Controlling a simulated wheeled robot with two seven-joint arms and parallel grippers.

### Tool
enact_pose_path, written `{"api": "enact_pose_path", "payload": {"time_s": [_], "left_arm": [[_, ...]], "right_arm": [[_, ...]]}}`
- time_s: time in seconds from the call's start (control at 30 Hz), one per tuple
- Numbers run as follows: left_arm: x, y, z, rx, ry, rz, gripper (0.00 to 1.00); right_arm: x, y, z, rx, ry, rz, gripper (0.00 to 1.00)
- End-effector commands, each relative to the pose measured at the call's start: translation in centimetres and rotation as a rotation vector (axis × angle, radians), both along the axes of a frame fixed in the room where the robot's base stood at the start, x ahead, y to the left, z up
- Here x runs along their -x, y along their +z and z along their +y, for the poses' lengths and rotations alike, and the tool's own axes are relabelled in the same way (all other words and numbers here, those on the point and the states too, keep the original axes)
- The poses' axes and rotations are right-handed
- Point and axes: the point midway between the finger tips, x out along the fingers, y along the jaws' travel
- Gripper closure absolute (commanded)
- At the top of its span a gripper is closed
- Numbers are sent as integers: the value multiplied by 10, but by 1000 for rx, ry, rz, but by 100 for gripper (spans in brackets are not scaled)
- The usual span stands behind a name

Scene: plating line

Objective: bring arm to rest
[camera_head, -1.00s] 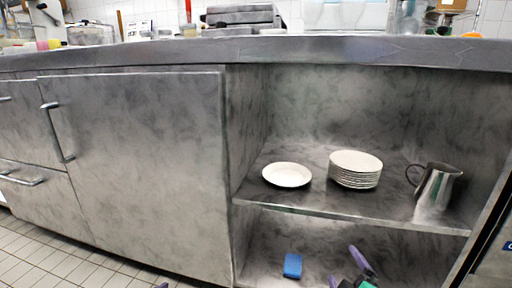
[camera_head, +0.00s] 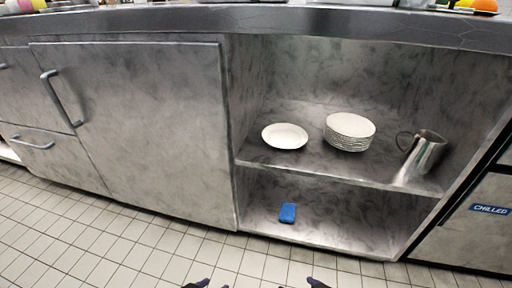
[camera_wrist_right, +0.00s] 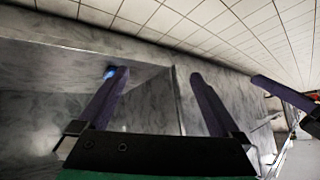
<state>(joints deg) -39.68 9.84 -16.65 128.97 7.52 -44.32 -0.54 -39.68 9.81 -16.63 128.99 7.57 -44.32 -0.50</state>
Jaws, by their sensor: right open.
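My right gripper (camera_wrist_right: 158,88) is open in the right wrist view, its two purple fingers spread with nothing between them. In the head view, only the tips of my right gripper (camera_head: 299,285) show at the bottom edge, in front of the cabinet. The tips of my left gripper (camera_head: 211,285) show just left of them, apart and with nothing seen between them. The rest of both arms is out of the head view. A purple finger at the right of the right wrist view seems to be my left gripper's.
The open cabinet's shelf (camera_head: 300,168) holds a white plate (camera_head: 285,136), a plate stack (camera_head: 349,131) and a metal pitcher (camera_head: 420,158). A blue sponge (camera_head: 288,213) lies below. A closed door (camera_head: 140,130) is left, a chilled unit (camera_head: 470,230) right. The tiled floor (camera_head: 130,245) is clear.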

Motion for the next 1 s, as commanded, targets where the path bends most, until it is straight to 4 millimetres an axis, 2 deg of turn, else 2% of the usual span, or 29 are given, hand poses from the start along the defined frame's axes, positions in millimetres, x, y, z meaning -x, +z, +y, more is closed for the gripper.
{"api": "enact_pose_path", "payload": {"time_s": [0.03, 0.27, 0.37, 0.57, 0.67, 0.8, 0.9, 1.0], "left_arm": [[3, 20, -12, 44, -4, -34, 35], [22, 80, -61, 289, 45, -250, 35], [26, 71, -41, 184, 40, -168, 35], [55, 61, 6, 1, 40, 5, 35], [81, 65, 38, -97, 45, 119, 35], [132, 85, 86, -224, 55, 302, 35], [174, 105, 114, -296, 59, 434, 35], [209, 119, 131, -341, 61, 535, 35]], "right_arm": [[3, 20, 12, -43, 4, -34, 0], [22, 80, 60, -287, -46, -250, 0], [26, 70, 41, -182, -39, -168, 0], [55, 61, -6, 0, -39, 4, 0], [81, 65, -38, 98, -44, 119, 0], [132, 84, -86, 226, -53, 302, 0], [175, 105, -114, 297, -58, 434, 0], [209, 119, -132, 343, -59, 534, 0]]}}
